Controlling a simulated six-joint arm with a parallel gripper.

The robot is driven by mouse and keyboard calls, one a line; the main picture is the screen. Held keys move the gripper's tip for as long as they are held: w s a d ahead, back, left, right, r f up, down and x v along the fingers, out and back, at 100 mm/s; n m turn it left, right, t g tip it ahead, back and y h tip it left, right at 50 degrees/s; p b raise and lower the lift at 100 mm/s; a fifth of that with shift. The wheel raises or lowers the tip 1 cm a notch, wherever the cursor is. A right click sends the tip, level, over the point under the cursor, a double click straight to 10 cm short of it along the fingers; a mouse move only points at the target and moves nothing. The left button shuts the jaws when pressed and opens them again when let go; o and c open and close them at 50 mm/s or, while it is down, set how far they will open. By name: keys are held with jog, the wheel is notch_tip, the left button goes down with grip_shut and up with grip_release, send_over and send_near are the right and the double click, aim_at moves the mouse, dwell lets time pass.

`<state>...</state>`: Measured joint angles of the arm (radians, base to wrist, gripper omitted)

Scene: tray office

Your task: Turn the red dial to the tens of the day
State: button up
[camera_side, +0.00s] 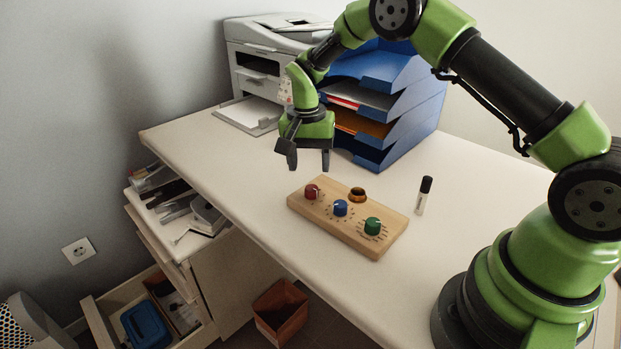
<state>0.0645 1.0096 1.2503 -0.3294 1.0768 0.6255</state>
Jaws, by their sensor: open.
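A wooden board (354,238) lies on the white desk and carries three dials. The red dial (312,191) is at its left end, the blue dial (340,207) in the middle and the green dial (372,226) towards the right. Small marks ring the dials but are too small to read. A dark-and-amber round piece (357,194) sits at the board's back edge. My gripper (308,164) points down with its two fingers apart and empty. In the picture it is just above the red dial, apart from it.
Blue stacked trays (425,108) and a printer (262,62) stand behind my gripper. Open drawers (150,310) and a brown bin (280,309) are below the desk's front edge.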

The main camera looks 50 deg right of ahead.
jog(key=shift+w+r, duration=0.1)
jog(key=shift+r, duration=1.8)
notch_tip(320, 180, up, 8)
jog(key=n+t, duration=0.1)
send_over(308, 188)
jog(key=s+a, duration=0.1)
jog(key=s, duration=0.2)
jog(key=s+a+r+n+t+y, duration=0.1)
jog(key=s+a+r+n+t, duration=0.15)
jog(key=s+r, duration=0.45)
jog(key=s+a+r+n+t, duration=0.1)
jog(key=s+t, duration=0.1)
jog(key=s, duration=0.5)
jog(key=s+a+r+n+t+y, duration=0.1)
jog(key=s+r+n+t, duration=0.1)
jog(key=s, duration=0.6)
jog(key=shift+s, duration=0.2)
